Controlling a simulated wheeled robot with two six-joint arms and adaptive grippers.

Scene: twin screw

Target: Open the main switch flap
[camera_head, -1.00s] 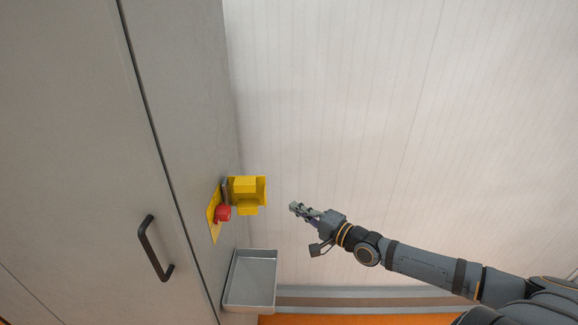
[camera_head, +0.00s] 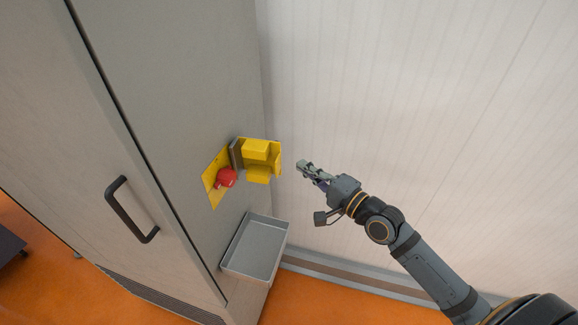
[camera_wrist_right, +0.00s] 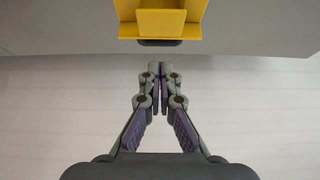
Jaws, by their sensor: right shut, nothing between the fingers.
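The main switch is on the side of the grey cabinet. Its yellow flap (camera_head: 258,160) stands swung out from the cabinet side, showing its boxy inner face. The red switch knob (camera_head: 226,177) is uncovered on a yellow plate (camera_head: 211,170). My right gripper (camera_head: 303,166) is shut and empty, a little to the right of the flap and apart from it. In the right wrist view the shut fingertips (camera_wrist_right: 160,68) point at the yellow flap (camera_wrist_right: 160,20), with a gap between. My left gripper is not in view.
The cabinet (camera_head: 120,70) has a black door handle (camera_head: 130,210) on its front. A grey open tray (camera_head: 255,248) is fixed below the switch. A pale ribbed wall (camera_head: 420,90) stands behind my right arm. Free space lies between the flap and the wall.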

